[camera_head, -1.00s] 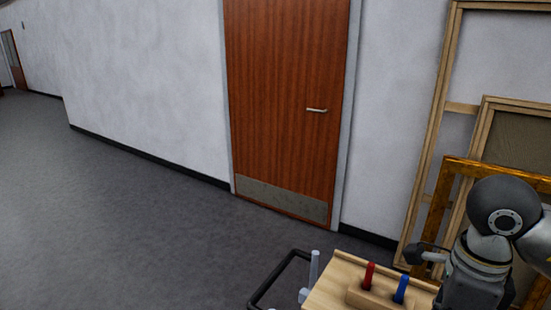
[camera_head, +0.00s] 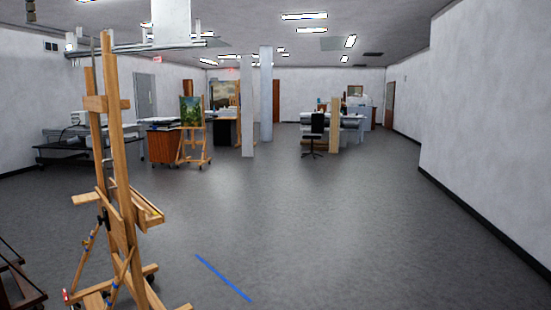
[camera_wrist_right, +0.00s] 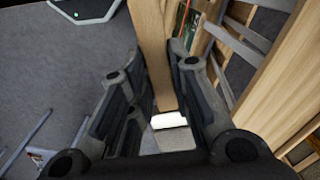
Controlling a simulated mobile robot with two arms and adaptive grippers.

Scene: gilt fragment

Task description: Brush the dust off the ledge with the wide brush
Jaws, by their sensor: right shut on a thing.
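In the right wrist view my right gripper (camera_wrist_right: 162,62) is shut on a flat, light-wood piece (camera_wrist_right: 150,30) that runs between its fingers and out of the top of the picture. No bristles show clearly, so I cannot tell whether it is the wide brush. A small white patch (camera_wrist_right: 170,120) shows below the wood between the fingers. No dust can be made out. The head view shows neither gripper. The ledge cannot be singled out in these views.
In the head view a wooden easel (camera_head: 112,150) on castors stands close on the left. A blue strip (camera_head: 223,277) lies on the open grey floor. Desks, an office chair (camera_head: 314,132) and columns stand farther back. A wall (camera_head: 490,130) closes the right side. Wooden bars (camera_wrist_right: 275,85) flank the right gripper.

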